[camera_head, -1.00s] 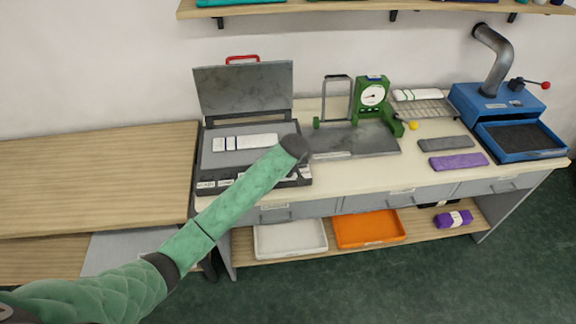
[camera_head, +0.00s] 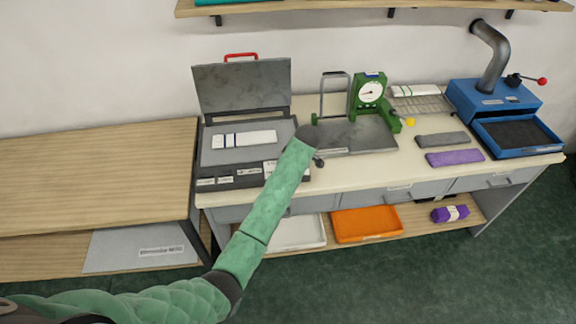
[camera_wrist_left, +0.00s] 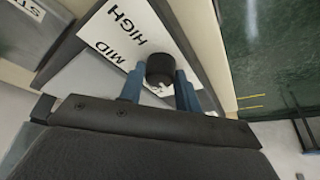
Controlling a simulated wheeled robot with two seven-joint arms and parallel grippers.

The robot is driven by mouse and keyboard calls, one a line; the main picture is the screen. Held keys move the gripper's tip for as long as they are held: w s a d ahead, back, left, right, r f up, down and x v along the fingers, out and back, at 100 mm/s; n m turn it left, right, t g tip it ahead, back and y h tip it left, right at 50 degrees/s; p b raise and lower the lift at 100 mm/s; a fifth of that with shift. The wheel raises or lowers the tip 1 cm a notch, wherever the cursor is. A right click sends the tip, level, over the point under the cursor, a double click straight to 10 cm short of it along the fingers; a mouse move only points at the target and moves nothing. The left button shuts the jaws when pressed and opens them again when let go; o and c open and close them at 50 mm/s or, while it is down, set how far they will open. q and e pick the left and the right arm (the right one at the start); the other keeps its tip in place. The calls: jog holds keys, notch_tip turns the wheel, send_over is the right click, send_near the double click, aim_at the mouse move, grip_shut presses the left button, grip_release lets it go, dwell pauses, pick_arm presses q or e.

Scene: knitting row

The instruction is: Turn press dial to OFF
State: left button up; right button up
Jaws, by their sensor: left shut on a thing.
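The press (camera_head: 214,170) stands open at the left end of the workbench, its grey lid (camera_head: 243,85) raised with a red handle. A white strip with dark bands (camera_head: 245,139) lies on its bed. In the left wrist view, the dial (camera_wrist_left: 160,67) is a short black knob beside a white label plate (camera_wrist_left: 122,32) reading HIGH and MID. Any other wording there is hidden. My left gripper (camera_wrist_left: 160,84) has its two blue fingers closed on either side of the knob. In the head view my green arm covers the press's right front corner and hides the gripper.
A green gauge stand (camera_head: 369,93) is right of the press. Grey (camera_head: 443,139) and purple (camera_head: 455,157) pieces lie near a blue machine (camera_head: 519,138). An orange tray (camera_head: 366,224) and a white tray (camera_head: 297,232) sit on the lower shelf.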

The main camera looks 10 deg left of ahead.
jog(key=shift+d, duration=0.25)
pick_arm(q)
jog(key=o, duration=1)
pick_arm(e)
jog(key=shift+a+f, duration=0.1)
jog(key=shift+a, duration=0.05)
pick_arm(q)
jog(key=shift+d+r+b, duration=0.15)
jog(key=shift+r+b, duration=0.05)
jog(key=shift+b, duration=0.1)
jog(key=b+v, duration=0.3)
jog(key=v, duration=0.2)
jog(key=shift+d+r, duration=0.15)
jog(key=shift+r, duration=0.25)
jog(key=shift+s+d+r, duration=0.15)
jog(key=shift+r, duration=0.5)
pick_arm(e)
jog(key=f, duration=0.1)
jog(key=w+f, duration=0.1)
jog(key=f, duration=0.1)
jog(key=shift+w+f, duration=0.15)
jog(key=shift+w, duration=0.1)
